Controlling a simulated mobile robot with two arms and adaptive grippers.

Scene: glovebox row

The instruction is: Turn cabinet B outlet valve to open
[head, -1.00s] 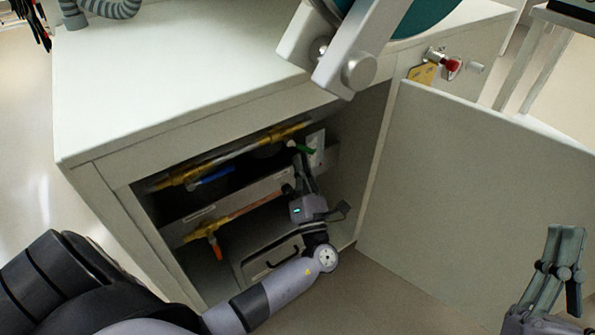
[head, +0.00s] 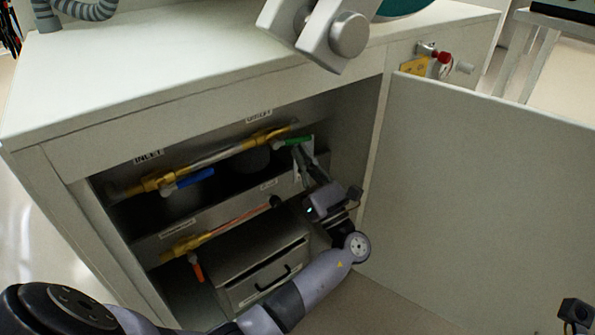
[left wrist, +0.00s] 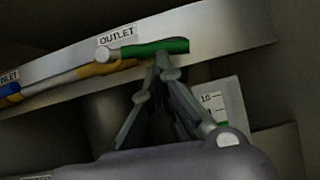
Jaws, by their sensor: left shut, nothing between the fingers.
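The outlet valve's green handle (head: 297,141) is inside the open cabinet, at the right end of the upper brass pipe, below the OUTLET label (head: 258,116). It lies close to in line with the pipe. In the left wrist view the green handle (left wrist: 160,47) runs sideways to the right from its pivot. My left gripper (head: 301,155) is shut and empty, its fingertips (left wrist: 162,62) just under the handle, touching or nearly so. At the lower right edge only a dark bit of my right gripper (head: 575,312) shows.
A blue handle (head: 190,181) lies along the pipe near the INLET label (head: 148,157). An orange handle (head: 196,270) hangs down from the lower pipe. A drawer box (head: 262,280) stands below. The open door (head: 480,190) bounds the right side.

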